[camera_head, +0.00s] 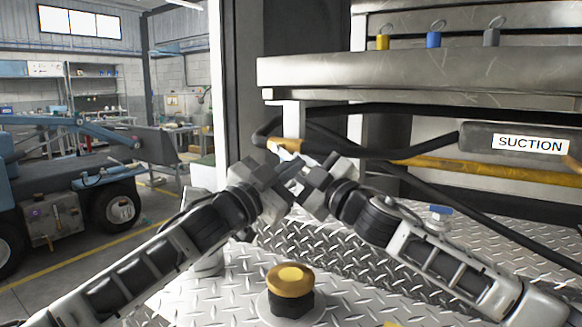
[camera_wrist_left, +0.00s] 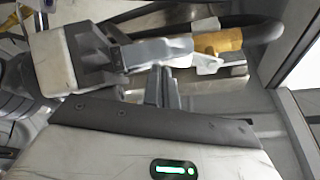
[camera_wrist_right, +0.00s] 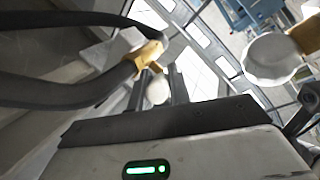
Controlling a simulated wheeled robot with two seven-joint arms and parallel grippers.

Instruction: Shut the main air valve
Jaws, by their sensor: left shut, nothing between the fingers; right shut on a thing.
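My two grippers meet in the middle of the head view. My right gripper (camera_head: 306,180) is shut on a small white piece (camera_wrist_right: 157,90) at the end of a yellow fitting (camera_wrist_right: 149,54). My left gripper (camera_head: 284,182) is shut and empty, close beside the right one. In the left wrist view the yellow fitting (camera_wrist_left: 222,41) and a white bracket-like part (camera_wrist_left: 206,64) lie just past the fingers. A valve with a blue handle (camera_head: 438,210) stands on the deck behind my right forearm. No label marks a main air valve.
A yellow-topped knob (camera_head: 290,282) on a black base stands on the tread-plate deck in front. Black hoses and a yellow pipe (camera_head: 450,164) cross behind my right arm, below a metal shelf (camera_head: 420,78). A SUCTION sign (camera_head: 530,145) hangs at right.

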